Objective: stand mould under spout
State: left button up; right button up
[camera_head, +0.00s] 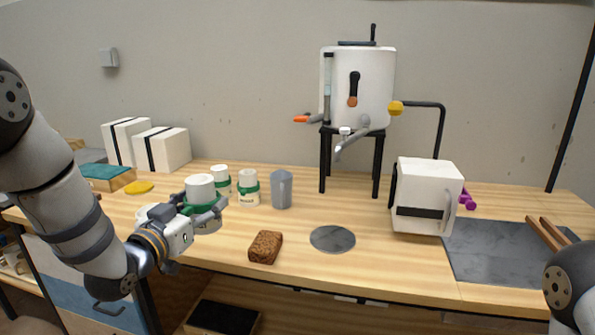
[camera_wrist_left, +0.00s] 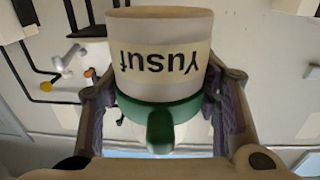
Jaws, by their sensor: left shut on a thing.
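My left gripper (camera_head: 203,207) is shut around a white cylindrical mould (camera_head: 200,188) with a green band, held upright as far as I can tell. In the left wrist view this mould (camera_wrist_left: 160,40) shows a "Yusuf" label, upside down in the picture, and a green grip on its band. The fingers press its sides at the band. The spout (camera_head: 345,146) sticks out low on the front of a white tank (camera_head: 362,90) on a black stand, to the right of my left gripper. My right gripper is out of view.
Two similar green-banded white pieces (camera_head: 248,188) and a grey jug (camera_head: 281,190) stand behind the held mould. A brown block (camera_head: 265,247) and a grey disc (camera_head: 333,239) lie towards the front. A white box with a handle (camera_head: 427,190) stands right of the stand.

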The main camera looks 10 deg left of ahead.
pick_arm(q)
jog(key=s+d+f+m+g+h, duration=0.2)
jog(key=s+d+f+m+h, duration=0.1)
jog(key=s, duration=0.3)
jog(key=s+d+f+m+g+h, duration=0.2)
jog(key=s+d+m+g+h, duration=0.1)
jog(key=s+h, duration=0.2)
jog(key=s+d+f+m+g+h, duration=0.2)
jog(key=s+d+f+m+h, duration=0.1)
jog(key=s, duration=0.6)
jog(key=shift+d+f+h, duration=0.3)
jog(key=shift+d+h, duration=0.15)
jog(key=shift+h, duration=0.05)
jog(key=shift+w, duration=0.1)
